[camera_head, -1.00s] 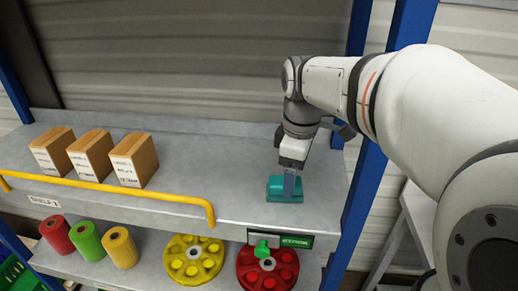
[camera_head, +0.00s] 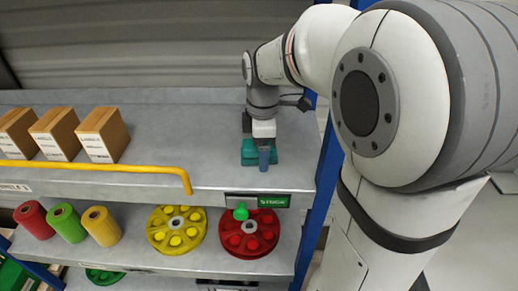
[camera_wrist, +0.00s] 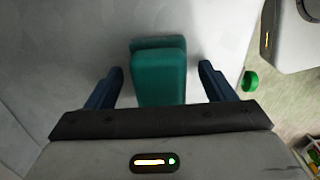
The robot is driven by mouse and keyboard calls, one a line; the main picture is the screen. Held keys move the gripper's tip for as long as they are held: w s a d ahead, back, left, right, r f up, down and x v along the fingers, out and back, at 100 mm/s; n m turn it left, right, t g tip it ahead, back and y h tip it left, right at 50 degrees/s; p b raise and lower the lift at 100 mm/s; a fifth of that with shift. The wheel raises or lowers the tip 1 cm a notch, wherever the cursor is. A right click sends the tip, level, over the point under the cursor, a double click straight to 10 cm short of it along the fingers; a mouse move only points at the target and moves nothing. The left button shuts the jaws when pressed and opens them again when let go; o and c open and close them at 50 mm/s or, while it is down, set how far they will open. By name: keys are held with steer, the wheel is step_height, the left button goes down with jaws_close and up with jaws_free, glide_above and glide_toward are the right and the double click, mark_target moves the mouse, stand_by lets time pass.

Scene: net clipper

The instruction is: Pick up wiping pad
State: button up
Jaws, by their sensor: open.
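The wiping pad (camera_head: 251,150) is a teal block with a raised upper part, lying on the grey upper shelf near its right end. In the wrist view the pad (camera_wrist: 160,78) lies between the two blue fingers of my gripper (camera_wrist: 162,88). A gap shows on each side of the pad, so the fingers are apart from it. My gripper (camera_head: 264,158) is open and points down at the pad in the head view, with one blue finger in front of it. The gripper partly hides the pad there, and the lower end of the pad is hidden in the wrist view.
Several cardboard boxes (camera_head: 103,135) stand on the upper shelf at the left. A yellow rail (camera_head: 110,166) runs along its front edge. Colored rolls (camera_head: 68,223), a yellow wheel (camera_head: 177,230) and a red wheel (camera_head: 248,234) are on the lower shelf. The shelf between boxes and pad is clear.

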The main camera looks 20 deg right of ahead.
steer(key=c, duration=1.1)
step_height(320, 180, up, 10)
steer(key=o, duration=0.4)
steer(key=shift+c, duration=1.4)
steer(key=shift+s, duration=0.1)
